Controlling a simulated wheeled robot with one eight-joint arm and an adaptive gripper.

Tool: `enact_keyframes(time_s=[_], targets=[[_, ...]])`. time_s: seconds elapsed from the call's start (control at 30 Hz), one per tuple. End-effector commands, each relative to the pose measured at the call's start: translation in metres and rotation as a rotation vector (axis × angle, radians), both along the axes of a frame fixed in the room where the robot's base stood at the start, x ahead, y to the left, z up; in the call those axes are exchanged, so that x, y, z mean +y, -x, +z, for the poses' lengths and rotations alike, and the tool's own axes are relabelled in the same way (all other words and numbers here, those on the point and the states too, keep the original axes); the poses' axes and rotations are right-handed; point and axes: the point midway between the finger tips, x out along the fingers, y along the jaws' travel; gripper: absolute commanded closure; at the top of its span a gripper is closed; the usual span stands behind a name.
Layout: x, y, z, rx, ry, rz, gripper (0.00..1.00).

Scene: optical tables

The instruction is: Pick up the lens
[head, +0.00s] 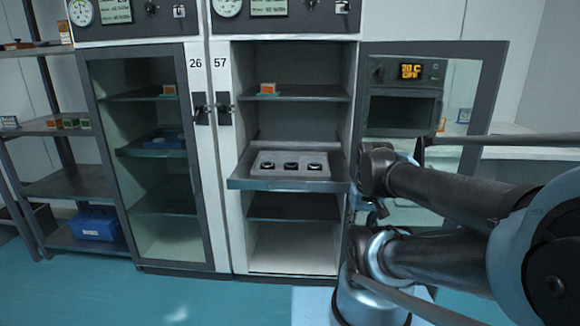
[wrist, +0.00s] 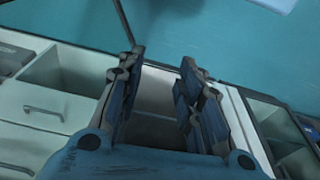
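Three small dark round pieces, which look like lenses, sit in a row in a grey tray (head: 290,173) on the pulled-out shelf (head: 240,183) of cabinet 57. They are the left lens (head: 268,166), the middle lens (head: 291,166) and the right lens (head: 314,166). My gripper (wrist: 163,60) shows in the wrist view with its two fingers apart and nothing between them. No lens shows in the wrist view. In the head view my arm is to the right of the shelf, and I cannot make out the fingers.
The cabinet's glass door (head: 480,100) stands open to the right, near my arm. Cabinet 26 (head: 150,160) to the left is shut. A small orange box (head: 268,88) sits on the upper shelf. The wrist view shows white drawers (wrist: 45,110) and blue floor (wrist: 220,40).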

Motion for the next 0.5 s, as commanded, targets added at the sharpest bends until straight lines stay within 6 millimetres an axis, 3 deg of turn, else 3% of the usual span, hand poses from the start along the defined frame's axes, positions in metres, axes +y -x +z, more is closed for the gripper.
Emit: enact_keyframes(time_s=[0.27,0.4,0.5], targets=[[0.0,0.0,0.0,0.0,0.0,0.0,0.67],[0.0,0.007,0.006,-0.009,-0.001,-0.005,0.46],[0.003,0.001,0.017,-0.006,-0.009,-0.033,0.46]])
